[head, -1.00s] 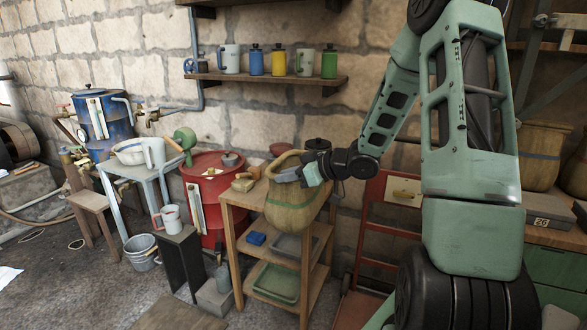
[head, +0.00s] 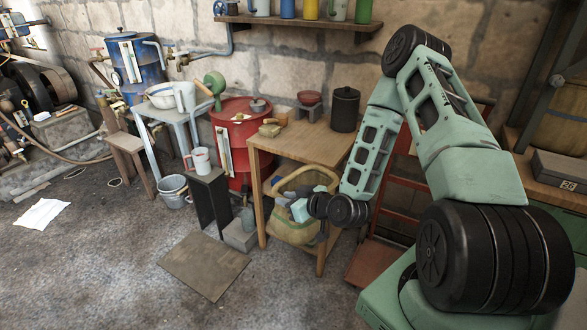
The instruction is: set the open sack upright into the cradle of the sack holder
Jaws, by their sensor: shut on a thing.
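The open sack (head: 290,228) is tan with a darker band, and its mouth faces up. It is in front of or among the lower shelves of the wooden stand (head: 300,142); I cannot tell which. My gripper (head: 300,209) is shut on the near side of the sack's rim, and the sack looks roughly upright. The gripper and wrist hide part of the sack's front. I cannot tell from this view whether its bottom touches anything. I cannot make out a sack holder or its cradle with certainty.
A dark canister (head: 345,110) and a red bowl-topped item (head: 309,101) stand on the wooden top. A red drum (head: 238,125) is behind left. A black stand (head: 208,208) and grey block (head: 240,234) are left. A flat board (head: 205,265) lies on open floor.

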